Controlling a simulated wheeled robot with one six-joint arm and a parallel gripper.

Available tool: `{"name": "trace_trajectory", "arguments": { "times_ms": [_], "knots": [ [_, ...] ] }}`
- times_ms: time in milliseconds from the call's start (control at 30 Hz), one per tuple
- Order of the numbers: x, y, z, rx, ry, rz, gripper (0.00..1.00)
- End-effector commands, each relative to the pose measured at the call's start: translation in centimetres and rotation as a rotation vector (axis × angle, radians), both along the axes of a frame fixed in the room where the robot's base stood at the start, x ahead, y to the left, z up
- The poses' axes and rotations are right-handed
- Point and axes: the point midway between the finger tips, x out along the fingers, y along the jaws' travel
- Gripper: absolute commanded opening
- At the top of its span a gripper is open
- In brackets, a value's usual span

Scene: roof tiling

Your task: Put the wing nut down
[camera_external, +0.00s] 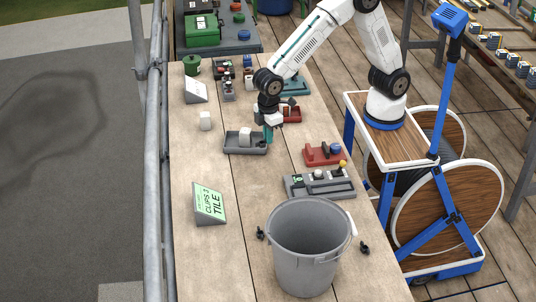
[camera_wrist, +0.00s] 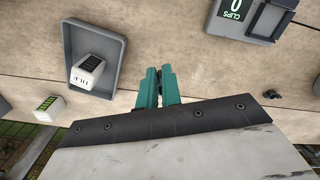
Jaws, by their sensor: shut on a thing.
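My gripper (camera_external: 268,133) points down, with teal fingers, just right of a dark grey tray (camera_external: 236,150) on the workbench. In the wrist view the teal fingers (camera_wrist: 158,85) are close together. They are shut on the wing nut, a small dark piece (camera_wrist: 160,73) mostly hidden between them. One black wing nut (camera_external: 260,233) lies on the bench left of the grey bucket, and another (camera_external: 364,248) right of it. A black wing nut also lies on the bench in the wrist view (camera_wrist: 272,94).
The tray holds a white block (camera_external: 245,137); another white block (camera_external: 205,121) stands left of it. A red tray (camera_external: 318,159), a grey clip holder (camera_external: 300,188), a tile sign (camera_external: 208,204) and the grey bucket (camera_external: 308,262) stand nearby. Bare bench lies between sign and clip holder.

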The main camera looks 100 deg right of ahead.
Motion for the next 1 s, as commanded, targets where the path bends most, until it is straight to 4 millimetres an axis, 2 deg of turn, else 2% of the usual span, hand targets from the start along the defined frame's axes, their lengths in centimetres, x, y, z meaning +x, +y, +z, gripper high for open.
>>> {"name": "trace_trajectory", "arguments": {
  "times_ms": [167,267,400,533,667,767,900,1000],
  "knots": [
    [2.4,3.6,1.3,0.001,-0.003,-0.104,0.0],
    [4.5,7.7,2.7,0.003,-0.003,-0.229,0.0],
    [6.9,14.6,5.1,0.002,-0.001,-0.444,0.0],
    [7.8,21.1,7.3,0.0,0.0,-0.648,0.0],
    [7.4,27.3,9.4,0.0,0.0,-0.853,0.0],
    [6.4,31.8,10.9,0.0,0.0,-1.012,0.0],
    [3.7,37.5,12.7,0.0,0.0,-1.23,0.0],
    [1.4,40.7,13.7,-0.002,0.0,-1.381,0.0]
  ]
}}
